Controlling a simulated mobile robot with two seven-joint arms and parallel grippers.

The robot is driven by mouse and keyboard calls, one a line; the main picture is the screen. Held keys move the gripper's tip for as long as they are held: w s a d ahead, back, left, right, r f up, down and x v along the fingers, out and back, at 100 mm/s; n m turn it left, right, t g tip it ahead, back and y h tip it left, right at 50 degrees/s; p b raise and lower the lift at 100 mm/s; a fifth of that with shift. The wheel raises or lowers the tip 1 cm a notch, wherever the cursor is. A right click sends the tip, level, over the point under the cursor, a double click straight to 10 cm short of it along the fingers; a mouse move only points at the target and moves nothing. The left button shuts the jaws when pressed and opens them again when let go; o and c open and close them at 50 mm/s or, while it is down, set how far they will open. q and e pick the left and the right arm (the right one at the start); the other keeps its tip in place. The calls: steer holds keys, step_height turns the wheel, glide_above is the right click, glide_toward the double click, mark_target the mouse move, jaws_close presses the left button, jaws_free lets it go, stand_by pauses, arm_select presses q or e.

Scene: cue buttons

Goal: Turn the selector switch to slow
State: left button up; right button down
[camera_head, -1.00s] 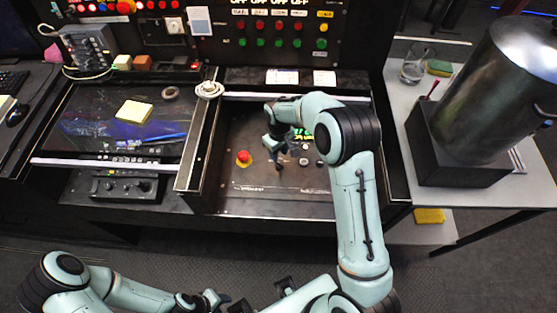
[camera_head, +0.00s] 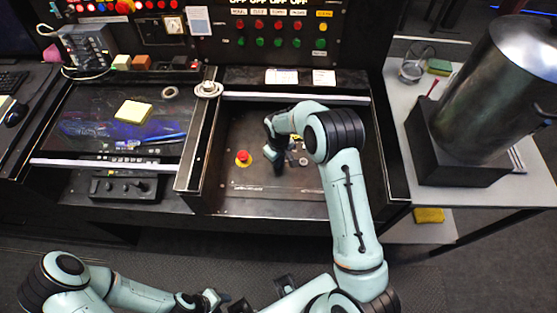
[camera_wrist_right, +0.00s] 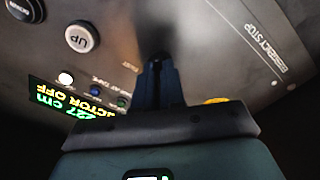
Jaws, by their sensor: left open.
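The control panel (camera_head: 255,125) lies in the recessed console tray, below my right gripper (camera_head: 277,158). In the right wrist view my right gripper (camera_wrist_right: 156,68) has its dark fingers close together, pointing at the panel beside a "FAST" label. I cannot tell if they touch or grip anything. The selector switch is not clearly visible; the fingers or the dark shadow around them may hide it. My left gripper (camera_head: 210,301) is open, low in the head view, away from the console.
A red emergency stop button (camera_head: 243,158) sits left of my right gripper. The wrist view shows an UP button (camera_wrist_right: 82,37), a DOWN button (camera_wrist_right: 22,9) and a green-lettered display (camera_wrist_right: 70,103). A large metal pot (camera_head: 505,90) stands right.

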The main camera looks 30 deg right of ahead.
arm_select(q)
steer(key=shift+s+f, duration=0.1)
steer(key=shift+f, duration=0.1)
arm_select(e)
steer(key=shift+m, duration=0.4)
steer(key=m+b, duration=0.1)
steer(key=m, duration=0.1)
steer(key=shift+m, duration=0.4)
arm_select(q)
steer(key=shift+s+f, duration=0.35)
steer(key=shift+f, duration=0.25)
arm_select(e)
steer(key=shift+m, duration=2.5)
steer(key=c, duration=1.2)
jaws_free()
steer(key=shift+r, duration=0.1)
arm_select(q)
steer(key=shift+w+r, duration=0.2)
steer(key=shift+r, duration=0.2)
arm_select(e)
step_height(320, 180, up, 13)
steer(key=shift+r, duration=0.15)
